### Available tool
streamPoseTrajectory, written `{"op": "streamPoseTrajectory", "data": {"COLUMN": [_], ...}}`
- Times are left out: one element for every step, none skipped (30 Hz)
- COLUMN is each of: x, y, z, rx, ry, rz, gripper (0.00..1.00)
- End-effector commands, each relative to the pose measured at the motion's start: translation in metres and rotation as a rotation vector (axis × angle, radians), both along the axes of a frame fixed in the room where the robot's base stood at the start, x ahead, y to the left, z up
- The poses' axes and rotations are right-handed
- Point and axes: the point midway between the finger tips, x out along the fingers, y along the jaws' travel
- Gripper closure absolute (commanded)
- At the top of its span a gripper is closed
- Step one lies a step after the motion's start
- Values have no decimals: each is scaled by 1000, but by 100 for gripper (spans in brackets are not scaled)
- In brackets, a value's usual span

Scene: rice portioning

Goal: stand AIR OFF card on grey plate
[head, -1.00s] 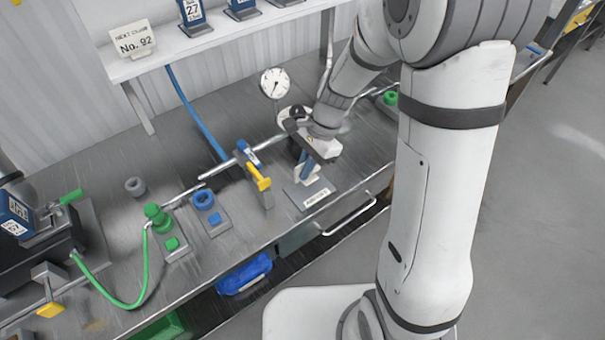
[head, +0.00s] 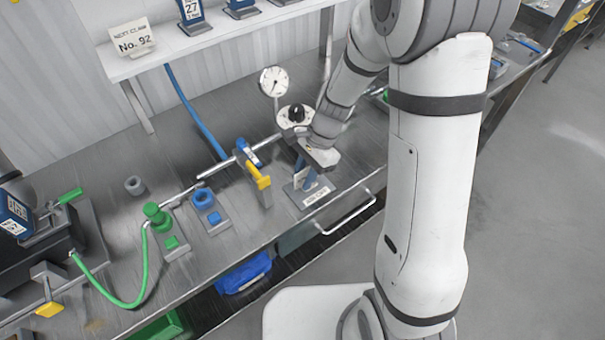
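The grey plate (head: 293,192) lies near the bench's front edge, with a white label on its front. A small blue-and-white upright piece (head: 309,179), which looks like the card, is at the plate; its lettering is unreadable, and I cannot tell if it rests on the plate. My gripper (head: 301,163) is just above and behind this piece, pointing down at the plate. Its fingertips are small and partly hidden, so I cannot tell whether they are shut on the piece.
A yellow-handled valve (head: 257,176) on a pipe stands left of the plate. A black knob on a white dial (head: 295,114) and a round gauge (head: 273,81) are behind. A blue ring fitting (head: 203,198) and green fitting (head: 156,216) stand further left. A rail (head: 347,213) runs along the front.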

Motion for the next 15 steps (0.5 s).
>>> {"op": "streamPoseTrajectory", "data": {"x": [0,0,0,0,1,2,4,5,6,7,9,11,12,14,16], "y": [0,0,0,0,0,-2,-3,-4,-7,-9,-11,-14,-16,-18,-21], "z": [0,1,2,5,6,10,14,18,25,31,37,45,52,58,66], "rx": [0,0,0,0,0,1,1,2,1,1,1,2,0,1,1], "ry": [0,0,0,0,-2,-3,-6,-5,-6,-6,-7,-8,-7,-7,-7], "rz": [0,0,1,1,1,0,0,0,0,0,-2,-1,1,0,-1], "gripper": [74,74,74,74,74,74,74,74,74,74,74,74,74,74,74]}}
